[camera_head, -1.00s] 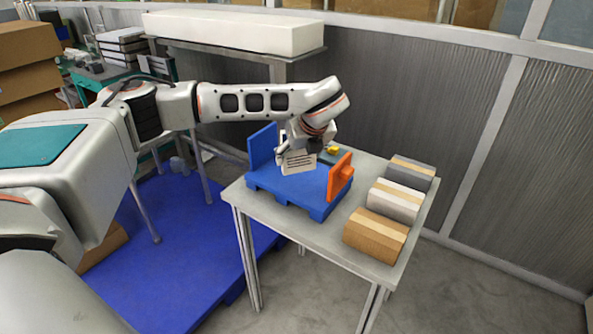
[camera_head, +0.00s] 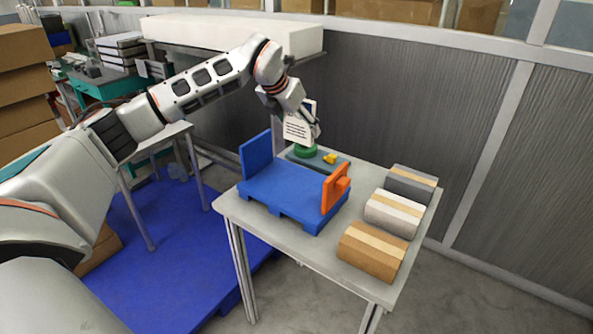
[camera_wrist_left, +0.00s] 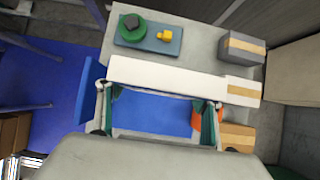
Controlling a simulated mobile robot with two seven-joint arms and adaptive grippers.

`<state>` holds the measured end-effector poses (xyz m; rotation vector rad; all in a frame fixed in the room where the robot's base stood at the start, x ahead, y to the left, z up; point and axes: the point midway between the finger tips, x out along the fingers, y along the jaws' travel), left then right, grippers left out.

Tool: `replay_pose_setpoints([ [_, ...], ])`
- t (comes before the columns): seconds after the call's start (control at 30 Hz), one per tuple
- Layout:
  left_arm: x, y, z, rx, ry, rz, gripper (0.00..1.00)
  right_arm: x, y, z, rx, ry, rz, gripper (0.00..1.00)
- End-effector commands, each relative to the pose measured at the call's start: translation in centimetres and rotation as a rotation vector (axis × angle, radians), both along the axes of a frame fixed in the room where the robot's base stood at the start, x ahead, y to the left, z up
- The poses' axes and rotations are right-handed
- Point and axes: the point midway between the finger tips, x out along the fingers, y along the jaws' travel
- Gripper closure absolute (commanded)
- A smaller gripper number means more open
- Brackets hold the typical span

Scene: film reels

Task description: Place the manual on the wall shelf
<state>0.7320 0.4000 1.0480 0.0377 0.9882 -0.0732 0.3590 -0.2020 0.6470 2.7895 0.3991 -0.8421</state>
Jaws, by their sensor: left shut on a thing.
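The manual (camera_head: 297,128) is a white sheet-like booklet with dark print lines. My left gripper (camera_head: 311,122) is shut on it and holds it upright, raised above the back of the table. In the left wrist view the manual (camera_wrist_left: 165,75) shows edge-on as a white strip at the fingertips (camera_wrist_left: 157,95). My right gripper is not in view.
The grey table (camera_head: 290,250) bears a blue fixture (camera_head: 285,195) with an orange clamp (camera_head: 335,190). Behind it is a grey-blue tray (camera_head: 335,167) with a green round part (camera_head: 304,151) and a yellow piece (camera_head: 330,158). Several boxes (camera_head: 372,250) line the right side.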

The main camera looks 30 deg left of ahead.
Motion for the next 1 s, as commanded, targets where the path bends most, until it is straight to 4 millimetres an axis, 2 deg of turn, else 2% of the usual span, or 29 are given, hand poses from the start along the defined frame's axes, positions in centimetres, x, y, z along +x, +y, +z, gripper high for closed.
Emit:
replay_pose_setpoints([
  [0.1,-0.1,0.0,-3.2,-0.001,0.004,-0.001,0.59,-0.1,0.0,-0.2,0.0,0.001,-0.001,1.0],
  [0.33,-0.1,-0.1,-8.1,0.0,0.002,0.001,0.59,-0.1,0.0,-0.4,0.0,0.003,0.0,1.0],
  [0.43,0.0,-0.1,-9.3,-0.001,0.0,0.0,0.59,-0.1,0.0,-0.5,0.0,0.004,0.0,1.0],
  [0.67,0.0,-0.1,-10.7,-0.001,0.0,0.002,0.59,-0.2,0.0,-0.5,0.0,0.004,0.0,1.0],
  [0.9,0.0,-0.1,-14.0,0.0,0.0,0.0,0.59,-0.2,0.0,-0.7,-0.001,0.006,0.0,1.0],
  [1.0,0.0,0.0,-14.3,0.0,-0.002,0.001,0.59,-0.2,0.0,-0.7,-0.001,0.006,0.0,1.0],
])
